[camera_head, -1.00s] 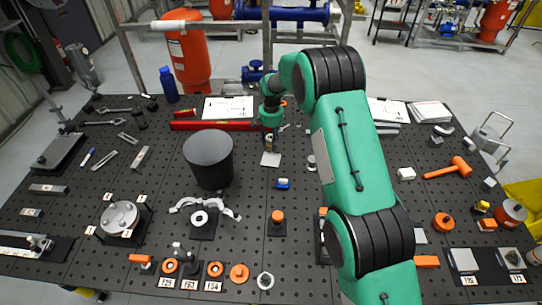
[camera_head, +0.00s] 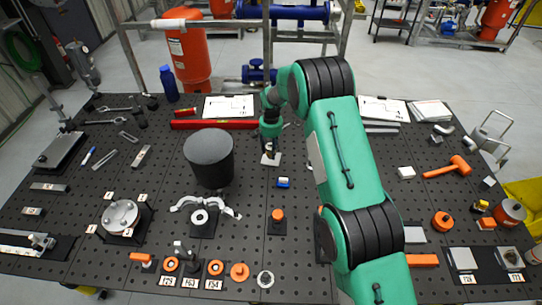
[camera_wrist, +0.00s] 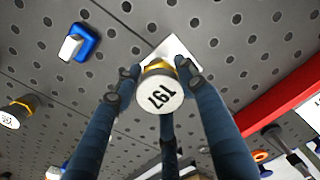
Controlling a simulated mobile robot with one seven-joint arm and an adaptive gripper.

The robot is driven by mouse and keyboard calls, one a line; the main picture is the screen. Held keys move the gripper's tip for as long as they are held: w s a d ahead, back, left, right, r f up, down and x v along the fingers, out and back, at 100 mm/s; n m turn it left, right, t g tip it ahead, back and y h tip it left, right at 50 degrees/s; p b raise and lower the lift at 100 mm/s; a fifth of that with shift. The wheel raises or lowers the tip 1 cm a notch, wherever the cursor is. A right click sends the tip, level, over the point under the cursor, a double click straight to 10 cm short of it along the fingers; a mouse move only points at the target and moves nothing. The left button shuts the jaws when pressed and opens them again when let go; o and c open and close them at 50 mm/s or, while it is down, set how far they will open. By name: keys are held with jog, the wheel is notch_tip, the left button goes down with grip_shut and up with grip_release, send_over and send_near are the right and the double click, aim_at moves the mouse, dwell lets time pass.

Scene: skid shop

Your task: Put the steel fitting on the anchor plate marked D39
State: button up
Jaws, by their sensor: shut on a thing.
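My gripper (camera_head: 270,152) hangs over the back middle of the pegboard table, fingers down. In the wrist view my gripper (camera_wrist: 165,88) has its fingers closed around a round piece (camera_wrist: 160,92) with a white numbered end face and a yellow band. The number is upside down and I cannot read it surely. I cannot tell whether this piece is the steel fitting. A small pale square plate (camera_head: 265,162) lies right under the gripper, and it also shows behind the held piece (camera_wrist: 172,47). I cannot see whether they touch. No D39 marking is legible.
A blue and white block (camera_head: 283,183) lies just nearer. A black cylinder (camera_head: 209,158) stands to the left. A red level (camera_head: 213,125) lies behind. An orange-topped piece (camera_head: 277,215) stands nearer on a dark plate. My arm hides part of the table's right side.

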aim_at(271, 146)
jog(key=shift+f, duration=0.1)
jog(key=shift+f, duration=1.8)
jog(key=shift+f, duration=0.1)
jog(key=shift+f, duration=0.1)
jog(key=o, duration=1.3)
jog(key=shift+r+b, duration=0.4)
jog(key=shift+r, duration=5.8)
